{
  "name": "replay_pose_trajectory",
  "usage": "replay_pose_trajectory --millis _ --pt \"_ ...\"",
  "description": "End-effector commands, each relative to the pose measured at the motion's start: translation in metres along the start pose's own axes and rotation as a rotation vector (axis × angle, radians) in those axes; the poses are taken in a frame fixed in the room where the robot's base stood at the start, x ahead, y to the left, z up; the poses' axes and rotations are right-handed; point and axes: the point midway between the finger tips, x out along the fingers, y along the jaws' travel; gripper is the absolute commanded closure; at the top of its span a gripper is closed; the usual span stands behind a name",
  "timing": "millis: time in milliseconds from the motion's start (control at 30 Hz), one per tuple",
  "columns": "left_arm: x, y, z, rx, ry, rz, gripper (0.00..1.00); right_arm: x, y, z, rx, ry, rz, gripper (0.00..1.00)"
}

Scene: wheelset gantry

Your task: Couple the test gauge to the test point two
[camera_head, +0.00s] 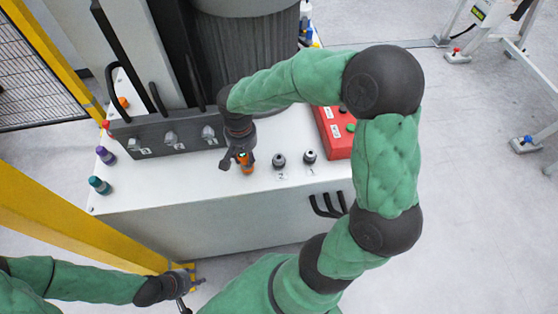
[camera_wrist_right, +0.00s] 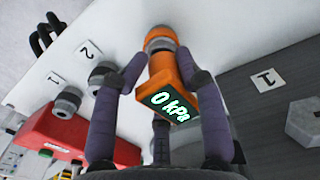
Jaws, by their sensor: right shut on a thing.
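The test gauge (camera_wrist_right: 192,82) is an orange block with a dark screen reading 0 kPa; its orange body also shows in the head view (camera_head: 247,168). My right gripper (camera_head: 237,163) is shut on the gauge, with a finger on each side in the wrist view (camera_wrist_right: 165,80). A grey knurled fitting (camera_wrist_right: 160,38) shows at its far end; whether it touches the panel is unclear. Test point two (camera_head: 279,160) is a grey knurled fitting beside label 2, right of the gauge. Test point one (camera_head: 310,156) is farther right. My left gripper (camera_head: 192,286) is low at the left, away from these.
A red box (camera_head: 336,134) stands right of the test points. A dark block with several grey fittings (camera_head: 168,138) stands left of the gauge. Purple (camera_head: 105,155) and teal (camera_head: 99,185) caps sit at the left edge. A dark column (camera_head: 248,50) rises behind. Black handles (camera_head: 328,205) are on the front face.

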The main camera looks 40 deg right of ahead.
Motion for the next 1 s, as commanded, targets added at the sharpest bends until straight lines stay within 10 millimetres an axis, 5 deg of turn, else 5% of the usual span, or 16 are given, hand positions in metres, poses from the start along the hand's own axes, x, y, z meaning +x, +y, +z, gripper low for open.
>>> replay_pose_trajectory --millis 1000 --pt "-0.028 0.010 0.001 0.000 0.000 0.000 0.60 -0.039 0.000 -0.002 0.001 0.007 -0.004 1.00"
